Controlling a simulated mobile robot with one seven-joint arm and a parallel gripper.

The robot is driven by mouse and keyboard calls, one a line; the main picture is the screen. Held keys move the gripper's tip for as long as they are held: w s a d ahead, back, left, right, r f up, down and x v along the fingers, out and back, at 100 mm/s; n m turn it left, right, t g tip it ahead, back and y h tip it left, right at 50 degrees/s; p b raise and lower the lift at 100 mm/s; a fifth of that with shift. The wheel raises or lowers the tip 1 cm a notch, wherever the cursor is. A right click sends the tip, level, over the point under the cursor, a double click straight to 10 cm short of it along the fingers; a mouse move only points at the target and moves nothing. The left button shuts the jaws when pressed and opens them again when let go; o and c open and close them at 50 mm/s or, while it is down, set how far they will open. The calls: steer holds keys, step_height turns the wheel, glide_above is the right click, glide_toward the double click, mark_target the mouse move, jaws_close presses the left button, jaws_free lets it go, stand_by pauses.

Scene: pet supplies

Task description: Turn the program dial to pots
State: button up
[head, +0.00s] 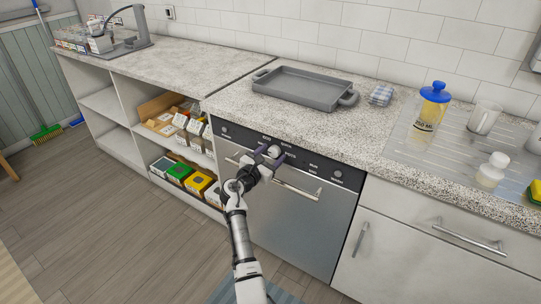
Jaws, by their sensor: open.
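The dishwasher (300,226) has a steel front and a dark control panel (230,131) along its top edge, under the counter. The round pale program dial (273,151) sits on this panel with small white labels around it. The labels are too small to read surely, and I cannot tell where the dial points. My gripper (272,155) is open at the panel, with one finger on the left of the dial and one on the right. I cannot tell whether the fingers touch it. My wrist hides part of the panel and door below.
The dishwasher's bar handle (298,191) runs just below and right of my gripper. A grey tray (304,86) lies on the counter above. A blue-lidded bottle (430,106) and mug (484,117) stand at right. Open shelves (124,128) with boxes are at left.

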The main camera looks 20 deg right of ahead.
steer(key=c, duration=1)
